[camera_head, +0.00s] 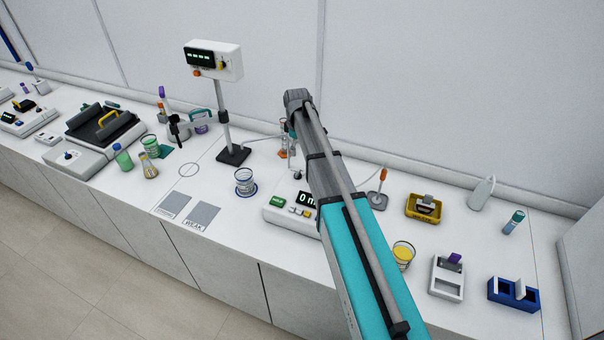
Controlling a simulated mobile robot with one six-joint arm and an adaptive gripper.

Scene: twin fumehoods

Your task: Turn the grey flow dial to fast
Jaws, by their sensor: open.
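I cannot make out a grey flow dial in the head view. A white bench device (277,213) with a dark display (306,198) stands mid-bench. The display reads "0 m" before my arm cuts it off. A green button (277,202) and small yellow and grey keys show on its front. My grey and teal arm crosses in front of the device and hides its right part. My gripper is not visible; the arm's far end bends down behind the upper link.
A beaker (245,182) stands left of the device, and a stand with a display box (213,59) is behind it. Right of my arm are a yellow-filled beaker (402,256), a yellow tray (424,215) and a blue rack (510,299). Grey pads (203,215) lie at the front edge.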

